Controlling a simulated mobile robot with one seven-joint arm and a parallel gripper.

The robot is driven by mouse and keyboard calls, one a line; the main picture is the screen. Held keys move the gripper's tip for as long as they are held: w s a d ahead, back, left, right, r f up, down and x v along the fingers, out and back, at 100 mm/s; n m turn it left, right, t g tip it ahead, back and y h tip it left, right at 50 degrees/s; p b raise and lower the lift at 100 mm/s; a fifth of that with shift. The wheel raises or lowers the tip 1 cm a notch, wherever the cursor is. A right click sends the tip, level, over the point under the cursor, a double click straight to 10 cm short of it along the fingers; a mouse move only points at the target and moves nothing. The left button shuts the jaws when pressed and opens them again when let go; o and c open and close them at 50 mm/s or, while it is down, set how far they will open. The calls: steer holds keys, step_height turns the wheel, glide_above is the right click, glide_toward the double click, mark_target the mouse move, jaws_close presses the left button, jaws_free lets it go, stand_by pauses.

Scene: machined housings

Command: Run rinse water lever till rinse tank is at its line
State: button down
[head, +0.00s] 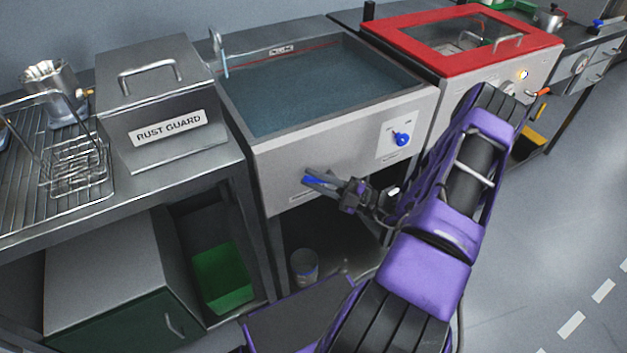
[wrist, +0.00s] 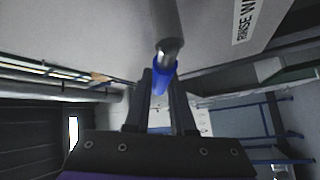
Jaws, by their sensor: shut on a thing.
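The rinse tank (head: 330,150) is a grey basin holding blue-green water (head: 310,95) in the head view. A thin red line (head: 322,42) runs along its back inner wall, close above the water; I cannot tell the exact gap. The rinse water lever (head: 313,180) has a blue grip and sits low on the tank's front. It also shows in the wrist view as a metal rod with a blue end (wrist: 160,75). My gripper (head: 335,186) is at the lever. In the wrist view my gripper's fingers (wrist: 162,90) are shut on the blue end.
A blue knob (head: 402,138) is on the tank's front panel. A RUST GUARD box (head: 160,95) stands left, a red-lidded unit (head: 465,60) right. A wire basket (head: 75,165) is on the left rack. A bucket (head: 305,266) stands below the tank. Floor is clear at right.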

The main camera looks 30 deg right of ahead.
stand_by(0.3)
steer(key=c, duration=0.8)
jaws_free()
steer(key=shift+o, duration=0.2)
steer(key=shift+d, duration=0.1)
steer(key=v, duration=1.7)
steer(key=shift+s+b, duration=0.15)
steer(key=shift+b, duration=0.15)
steer(key=shift+d, duration=0.1)
